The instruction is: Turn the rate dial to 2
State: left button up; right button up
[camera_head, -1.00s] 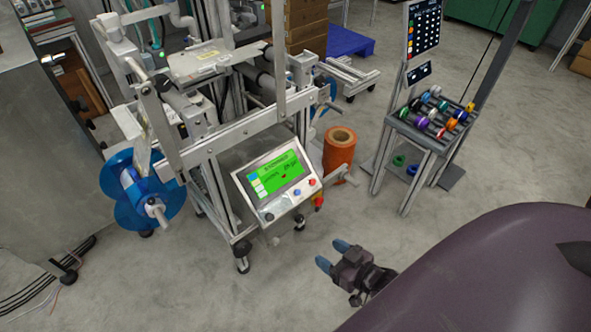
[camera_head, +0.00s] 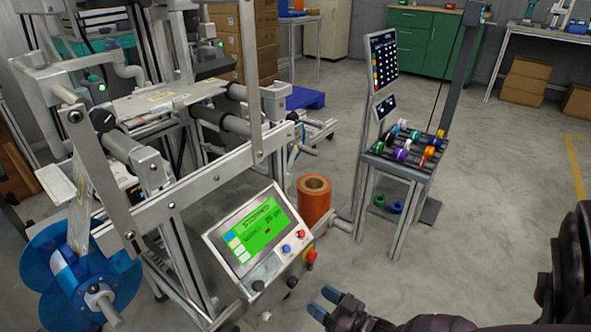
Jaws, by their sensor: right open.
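The machine's control panel (camera_head: 225,222) is tilted and has a lit green screen (camera_head: 250,238). A blue button (camera_head: 286,249) and a red button (camera_head: 301,233) sit on its right side. A black knob (camera_head: 258,285) is at its lower front corner, and another dark knob (camera_head: 292,282) is to the right. I cannot read any dial marks or tell which knob is the rate dial. My right gripper (camera_head: 324,303), with blue fingertips, is open and empty over the floor, right of the panel and apart from it. My left gripper is out of view.
A red mushroom-shaped button (camera_head: 311,256) is at the panel's right edge. An orange roll (camera_head: 314,200) stands behind the panel. A blue reel (camera_head: 70,285) is at left. A rack of colored spools (camera_head: 410,150) stands further right.

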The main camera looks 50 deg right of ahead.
aim_at(295, 284)
jog(key=w, duration=0.2)
jog(key=w+b, duration=0.1)
jog(key=w, duration=0.3)
jog(key=shift+w+a+f, duration=0.15)
jog(key=shift+w+a, duration=0.05)
jog(key=shift+a, duration=0.1)
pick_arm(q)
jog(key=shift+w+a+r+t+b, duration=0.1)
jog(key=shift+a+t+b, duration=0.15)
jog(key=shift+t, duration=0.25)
pick_arm(e)
jog(key=shift+w, duration=0.65)
jog(key=c, duration=0.9)
